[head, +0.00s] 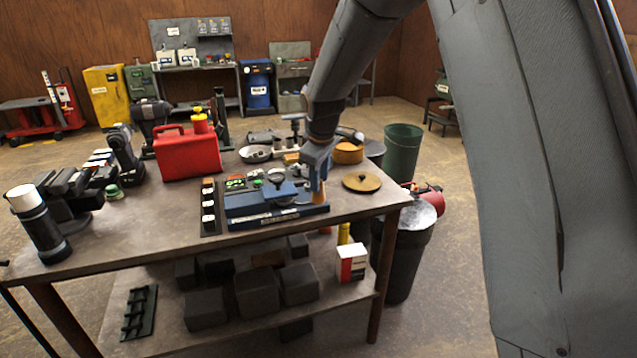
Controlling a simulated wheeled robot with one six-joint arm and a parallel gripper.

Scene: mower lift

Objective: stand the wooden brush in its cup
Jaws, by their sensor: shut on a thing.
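My gripper (317,172) hangs over the right part of the workbench, just behind the right end of a blue fixture. It is shut on a narrow tan wooden piece (319,193), which looks like the wooden brush and points down below the jaws. Most of the brush is hidden by the jaws, and its bristles cannot be made out. I cannot tell whether its lower end touches the bench or the fixture. The brush's cup cannot be told apart for certain among the small items around my gripper.
The blue fixture (268,205) lies at the bench's front edge. A brown round lid (361,182) and an orange round container (348,153) sit to the right. A red can (186,155), a pale bowl (255,154) and a dark cylinder (42,232) stand left. The front-left benchtop is mostly clear.

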